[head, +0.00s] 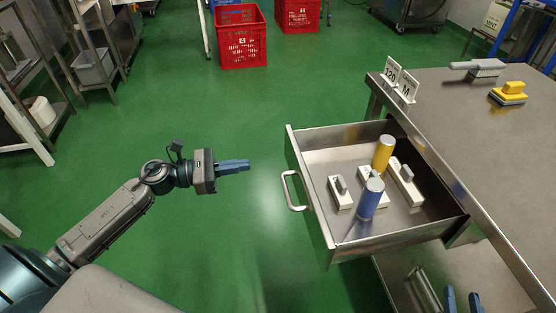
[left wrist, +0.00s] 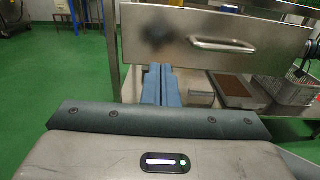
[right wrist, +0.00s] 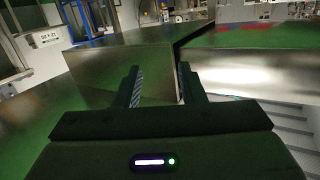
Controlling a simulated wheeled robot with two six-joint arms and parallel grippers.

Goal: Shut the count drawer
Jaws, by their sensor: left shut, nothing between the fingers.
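The count drawer (head: 322,245) is a steel drawer pulled out from under the steel table (head: 470,130). Its bar handle (head: 290,190) faces left. Inside are a yellow cylinder (head: 382,153), a blue cylinder (head: 370,199) and white blocks with grey grips (head: 340,191). My left gripper (head: 248,165) is shut and empty, left of the handle and apart from it. In the left wrist view the drawer front (left wrist: 160,45) and handle (left wrist: 222,45) show beyond the shut fingers (left wrist: 160,70). My right gripper (head: 462,298) is low at the bottom right; its fingers are apart and empty in the right wrist view (right wrist: 160,82).
A yellow-handled tool (head: 508,93) and a grey-handled tool (head: 482,68) lie on top. Red crates (head: 241,40) stand far back. The green floor left of the drawer is clear.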

